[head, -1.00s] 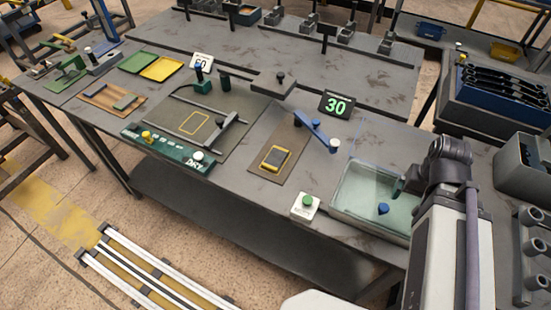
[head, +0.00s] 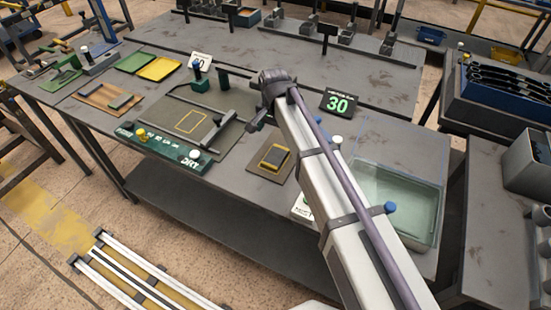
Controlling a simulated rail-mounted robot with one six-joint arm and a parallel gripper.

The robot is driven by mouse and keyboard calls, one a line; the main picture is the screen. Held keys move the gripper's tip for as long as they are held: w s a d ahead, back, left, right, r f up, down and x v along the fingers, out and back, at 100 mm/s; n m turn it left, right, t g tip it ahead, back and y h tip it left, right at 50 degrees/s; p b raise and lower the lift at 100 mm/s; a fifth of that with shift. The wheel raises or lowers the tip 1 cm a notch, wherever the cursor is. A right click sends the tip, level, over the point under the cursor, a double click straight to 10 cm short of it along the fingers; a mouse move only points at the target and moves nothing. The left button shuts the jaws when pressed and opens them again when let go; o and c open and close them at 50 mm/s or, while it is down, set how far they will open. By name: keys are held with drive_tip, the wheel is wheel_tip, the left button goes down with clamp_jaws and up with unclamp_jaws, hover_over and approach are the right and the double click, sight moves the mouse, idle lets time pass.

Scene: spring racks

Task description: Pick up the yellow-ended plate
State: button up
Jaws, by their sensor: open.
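A small dark plate with yellow ends (head: 275,157) lies on a brown mat (head: 256,167) near the front middle of the table. My gripper (head: 254,124) hangs at the end of my arm, to the upper left of this plate in the picture, beside the grey board with the yellow outline (head: 190,121). It is small and dark in this view; it is open, with nothing visible in it. Its height above the table is hard to judge.
A display reading 30 (head: 338,104) stands right of my gripper. A green panel (head: 165,147) lies at the table's front edge. A glassy tray (head: 405,190) is at the right, partly behind my arm. Green and yellow trays (head: 159,68) lie at the left.

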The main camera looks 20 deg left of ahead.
drive_tip(key=b, duration=0.6)
hover_over(275, 156)
drive_tip(key=f, duration=0.6)
drive_tip(key=shift+w+a, duration=0.2)
drive_tip(key=shift+w, duration=0.05)
drive_tip(key=f+b, duration=0.5)
drive_tip(key=shift+s+d+f, duration=0.2)
drive_tip(key=shift+r, duration=0.25)
drive_tip(key=c, duration=1.6)
